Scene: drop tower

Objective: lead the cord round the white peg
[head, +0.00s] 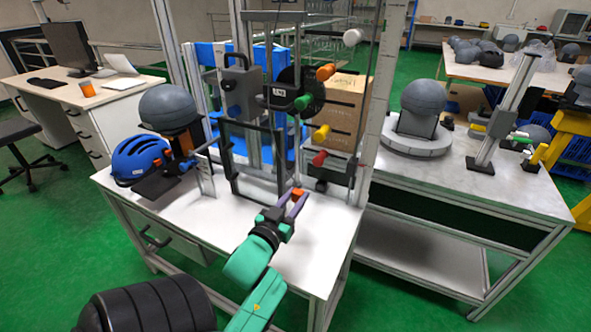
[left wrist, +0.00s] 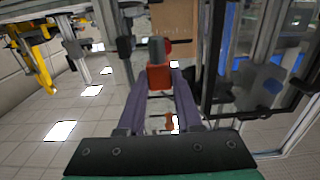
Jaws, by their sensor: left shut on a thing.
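The white peg (head: 352,37) sticks out near the top of the tower's right post. Below it on the tower are an orange peg (head: 325,72), a green peg (head: 302,102), a yellow peg (head: 321,133) and a red peg (head: 319,158). My left gripper (head: 297,195) is low in front of the tower, below the red peg and far below the white one. It is shut on a small orange-red block (left wrist: 158,78), which shows between its purple fingers in the left wrist view. I cannot make out the cord itself. My right gripper is out of view.
A blue helmet (head: 141,160) and a grey headform (head: 168,107) are on the left of the white table (head: 322,232). A dark frame (head: 232,165) stands left of my gripper. A second table (head: 470,190) is at right. The table's front right is clear.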

